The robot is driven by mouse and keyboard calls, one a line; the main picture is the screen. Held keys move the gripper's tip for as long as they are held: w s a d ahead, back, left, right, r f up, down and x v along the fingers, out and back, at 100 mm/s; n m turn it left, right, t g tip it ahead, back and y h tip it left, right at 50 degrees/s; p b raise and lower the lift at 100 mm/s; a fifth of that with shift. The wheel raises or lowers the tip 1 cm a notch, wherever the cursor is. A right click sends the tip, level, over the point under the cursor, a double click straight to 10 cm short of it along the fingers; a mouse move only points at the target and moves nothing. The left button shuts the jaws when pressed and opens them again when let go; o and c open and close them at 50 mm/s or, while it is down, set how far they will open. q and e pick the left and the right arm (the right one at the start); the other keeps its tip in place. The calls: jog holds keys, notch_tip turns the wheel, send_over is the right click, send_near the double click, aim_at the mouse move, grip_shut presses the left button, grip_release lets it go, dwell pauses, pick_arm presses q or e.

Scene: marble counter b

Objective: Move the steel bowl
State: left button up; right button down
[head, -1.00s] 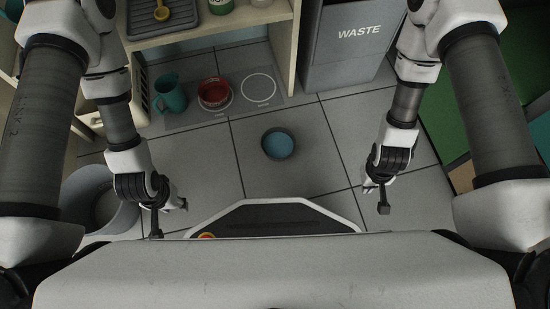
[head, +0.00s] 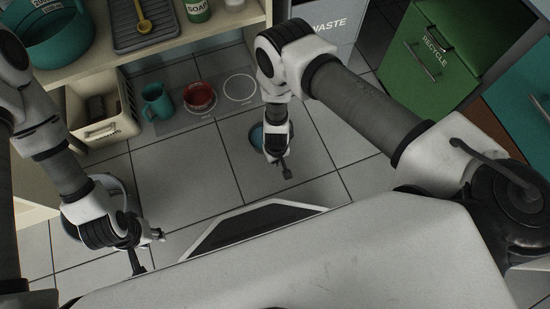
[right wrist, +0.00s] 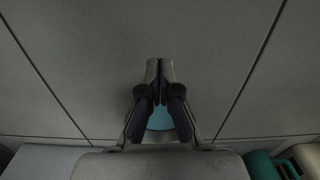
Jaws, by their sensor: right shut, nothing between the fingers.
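The steel bowl (head: 256,136), round with a grey rim and a blue inside, stands on the tiled floor. My right gripper and forearm hide much of it in the head view. In the right wrist view a blue patch of the bowl (right wrist: 160,120) shows between the fingers' lower parts. My right gripper (head: 273,158) is shut and empty, over or just beside the bowl; its height above it is unclear. It also shows in the right wrist view (right wrist: 160,68). My left gripper (head: 158,235) is far left of the bowl, its fingers too small to read.
A grey mat (head: 196,117) holds a teal mug (head: 157,101), a red bowl (head: 200,97) and an empty white ring (head: 239,88). Floor left of the bowl is clear.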

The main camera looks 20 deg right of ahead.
notch_tip(320, 180, down, 3)
jog(key=shift+f+b, duration=0.15)
jog(key=shift+b, duration=0.6)
jog(key=w+b, duration=0.3)
jog(key=b, duration=0.5)
jog(key=shift+w+a, duration=0.1)
jog(key=shift+w, duration=0.25)
jog(key=shift+w+r+b, duration=0.2)
jog(key=shift+r+b, duration=0.15)
jog(key=shift+b, duration=0.05)
pick_arm(q)
notch_tip(320, 180, down, 11)
jog(key=shift+w+f, duration=0.2)
jog(key=shift+w, duration=0.1)
pick_arm(e)
jog(key=shift+r, duration=0.15)
pick_arm(q)
jog(key=shift+a, duration=0.1)
